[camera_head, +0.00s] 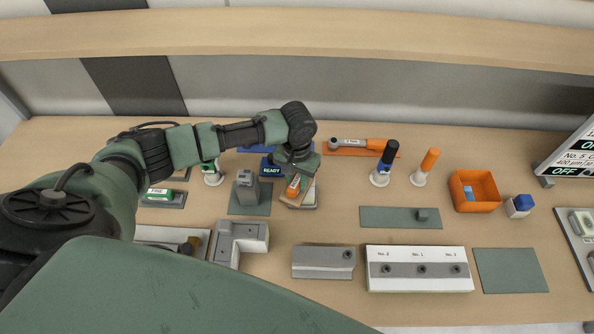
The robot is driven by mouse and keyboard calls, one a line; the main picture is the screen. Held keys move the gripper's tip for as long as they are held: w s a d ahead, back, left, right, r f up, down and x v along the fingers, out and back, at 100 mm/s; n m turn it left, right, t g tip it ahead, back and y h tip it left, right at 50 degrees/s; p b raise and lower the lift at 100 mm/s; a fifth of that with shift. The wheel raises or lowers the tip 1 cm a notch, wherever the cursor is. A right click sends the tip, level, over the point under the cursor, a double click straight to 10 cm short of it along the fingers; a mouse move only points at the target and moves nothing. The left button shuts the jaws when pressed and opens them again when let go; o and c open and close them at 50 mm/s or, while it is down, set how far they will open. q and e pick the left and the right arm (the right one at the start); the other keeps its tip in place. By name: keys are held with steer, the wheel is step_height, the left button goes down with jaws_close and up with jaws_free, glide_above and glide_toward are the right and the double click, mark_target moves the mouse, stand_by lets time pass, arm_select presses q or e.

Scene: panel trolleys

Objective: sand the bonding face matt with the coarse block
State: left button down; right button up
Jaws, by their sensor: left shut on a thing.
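My left gripper (297,178) reaches over the bench from the left and points down. It is shut on a block with an orange face (305,184), which looks like the coarse block; its label is too small to read. The block is at a small light pad (308,200), and I cannot tell whether it touches it. A green-labelled block (160,193), seemingly the fine one, lies on a dark mat at the left. I cannot tell which surface is the bonding face. My right gripper is out of view.
A grey bracket (323,262) and a white three-hole fixture (418,281) stand in front. A green mat (510,271) is bare.

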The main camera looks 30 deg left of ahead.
mark_target(308, 187)
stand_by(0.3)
arm_select(q)
steer(key=shift+d, duration=0.15)
steer(key=shift+w+d+f, duration=0.1)
steer(key=shift+w+d, duration=0.3)
steer(key=shift+d, duration=0.3)
steer(key=shift+w+d+f, duration=0.1)
steer(key=shift+w+d, duration=0.25)
steer(key=shift+d, duration=0.3)
steer(key=shift+w+a+f+b, duration=0.1)
steer(key=shift+w+a+b, duration=0.25)
steer(key=shift+w, duration=0.3)
steer(key=shift+w+a+f+b, duration=0.15)
steer(key=shift+w+a, duration=0.25)
steer(key=shift+w, duration=0.25)
steer(key=shift+r, duration=0.1)
steer(key=shift+s+a, duration=0.1)
